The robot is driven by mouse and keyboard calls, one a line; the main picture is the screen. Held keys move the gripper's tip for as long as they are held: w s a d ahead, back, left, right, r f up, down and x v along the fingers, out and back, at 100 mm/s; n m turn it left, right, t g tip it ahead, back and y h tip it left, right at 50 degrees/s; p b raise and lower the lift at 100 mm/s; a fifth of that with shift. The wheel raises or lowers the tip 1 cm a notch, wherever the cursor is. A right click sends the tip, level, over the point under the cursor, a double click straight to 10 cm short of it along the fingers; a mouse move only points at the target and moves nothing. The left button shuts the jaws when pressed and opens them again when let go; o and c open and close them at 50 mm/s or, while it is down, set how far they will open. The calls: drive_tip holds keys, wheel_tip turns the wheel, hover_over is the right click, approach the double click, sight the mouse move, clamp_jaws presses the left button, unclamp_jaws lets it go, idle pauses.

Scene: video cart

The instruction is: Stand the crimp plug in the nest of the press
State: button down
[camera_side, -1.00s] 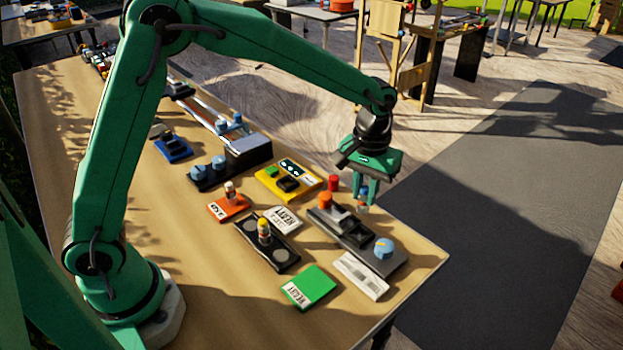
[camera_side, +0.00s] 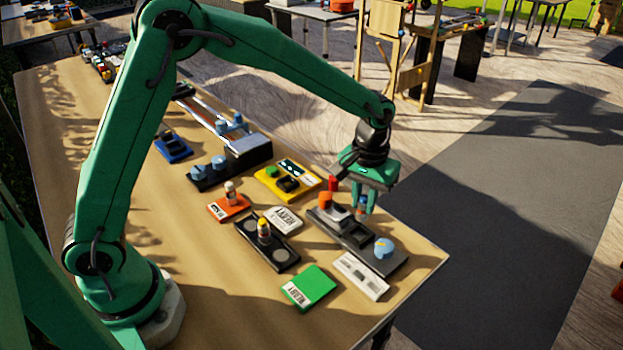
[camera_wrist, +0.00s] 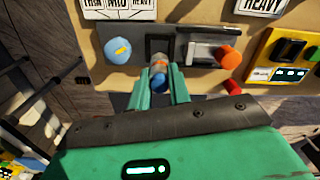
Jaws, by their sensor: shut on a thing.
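My gripper (camera_side: 364,207) is shut on the crimp plug (camera_side: 362,203), a small cylinder with blue and orange bands. The plug also shows between the fingers in the wrist view (camera_wrist: 159,74). It looks roughly upright over the far edge of the press (camera_side: 393,264); the gap below it cannot be judged. The press is a dark grey base with a blue knob (camera_side: 384,248), a grey block (camera_side: 337,214) and an orange knob (camera_side: 325,199). Between knob and block is a dark square recess (camera_wrist: 159,46), apparently the nest, just beyond the plug in the wrist view.
A red cylinder (camera_wrist: 232,88) stands close beside the press. A white block (camera_side: 361,276), a green card box (camera_side: 309,287), a black tray with a yellow-topped piece (camera_side: 264,230) and a yellow unit (camera_side: 270,186) lie nearby. The table edge is close behind my gripper.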

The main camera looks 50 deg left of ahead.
sight(362, 219)
drive_tip(key=shift+f, duration=1.7)
drive_tip(key=shift+f, duration=1.25)
idle(0.7)
drive_tip(key=c, duration=1.2)
unclamp_jaws()
drive_tip(key=shift+c, duration=0.2)
drive_tip(key=shift+r, duration=0.15)
wheel_tip(362, 219, up, 7)
drive_tip(key=shift+f, duration=0.1)
drive_tip(key=shift+r, duration=0.35)
